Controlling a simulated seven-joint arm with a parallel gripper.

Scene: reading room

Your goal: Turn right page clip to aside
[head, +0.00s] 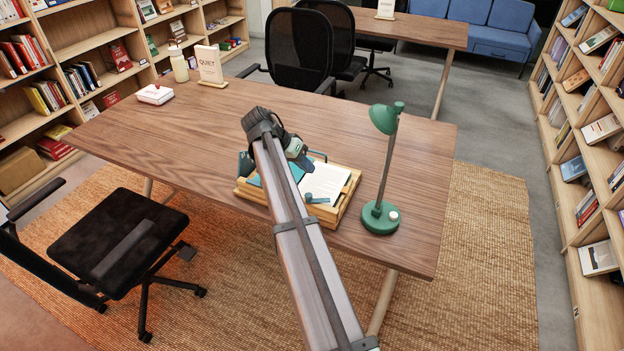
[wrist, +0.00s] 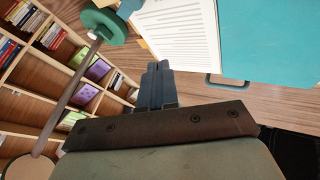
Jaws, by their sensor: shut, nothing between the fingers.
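A wooden book stand (head: 345,210) lies on the desk, holding an open book with a white right page (head: 325,182) and a teal left side, partly behind my arm. A small teal clip (head: 315,199) sits at the front ledge by the lower part of the right page. My gripper (wrist: 158,66) is shut and empty; its dark blue fingers are together beside the printed page (wrist: 183,32) in the wrist view. In the head view my arm hides much of it. A blue loop (wrist: 228,80) shows at the teal cover's edge. The clip is not clear in the wrist view.
A green desk lamp (head: 381,217) stands close right of the stand; its base also shows in the wrist view (wrist: 103,25). A sign (head: 209,65), a bottle (head: 179,66) and a small box (head: 154,95) stand at the far left.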

